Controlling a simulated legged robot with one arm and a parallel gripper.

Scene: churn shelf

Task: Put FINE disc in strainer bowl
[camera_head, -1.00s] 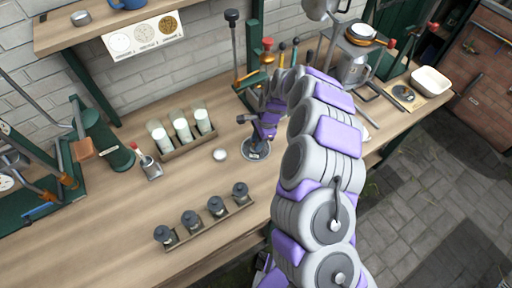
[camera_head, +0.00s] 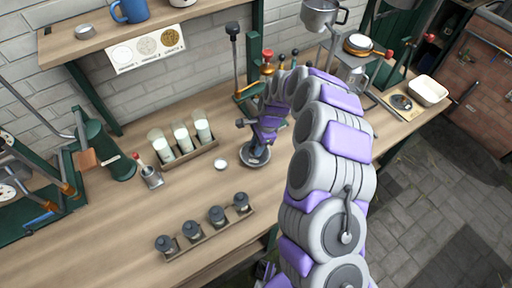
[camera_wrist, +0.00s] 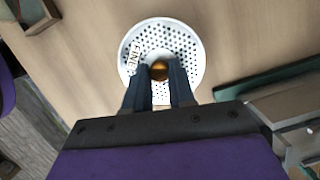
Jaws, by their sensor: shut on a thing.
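The FINE disc (camera_wrist: 185,45) is a pale round plate with many small holes, a brass knob in the middle and a "FINE" label. In the head view it is the grey disc (camera_head: 246,160) at the workbench's middle. My gripper (camera_wrist: 160,74) is shut on the knob from above; it also shows in the head view (camera_head: 259,146). I cannot tell whether the disc touches the bench or is just above it. A metal bowl with a handle (camera_head: 320,17) stands raised at the upper right; I cannot tell whether it is the strainer bowl.
A small white round thing (camera_head: 220,163) is left of the disc. A rack of white-filled glasses (camera_head: 186,154) and a rack of dark jars (camera_head: 206,235) are farther left. Levers (camera_head: 236,65) stand behind. A white dish (camera_head: 429,92) is at the far right.

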